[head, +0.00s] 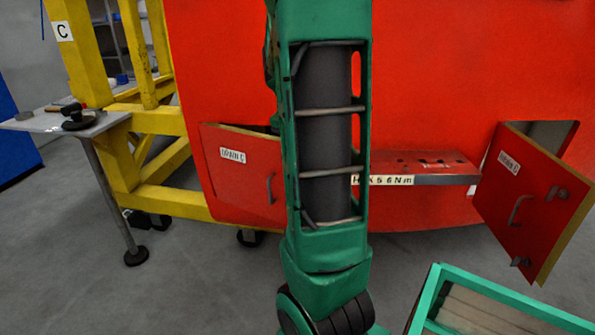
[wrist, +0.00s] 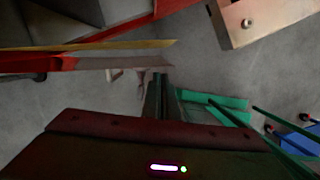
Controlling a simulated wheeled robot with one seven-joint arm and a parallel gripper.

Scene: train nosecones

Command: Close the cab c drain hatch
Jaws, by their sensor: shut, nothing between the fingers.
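In the head view two red hatches hang on the red nosecone. The left hatch (head: 241,172) stands slightly out from the shell, with a dark gap along its top; its label begins "DRAIN", the last character too blurred to be sure of. The right hatch (head: 525,200) stands wide open, with a handle, latches, a yellowish edge and a similar blurred label; a dark opening shows behind its top. Which one is cab C's I cannot tell from the labels. My gripper (wrist: 158,96) shows in the wrist view, its dark fingers shut and empty. It is hidden in the head view.
A yellow frame (head: 150,120) with a "C" sign (head: 62,31) stands left. A small grey table (head: 40,124) holds tools. A red ledge (head: 425,163) juts between the hatches. A teal-rimmed crate (head: 510,290) sits low right. Grey floor is open at left front.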

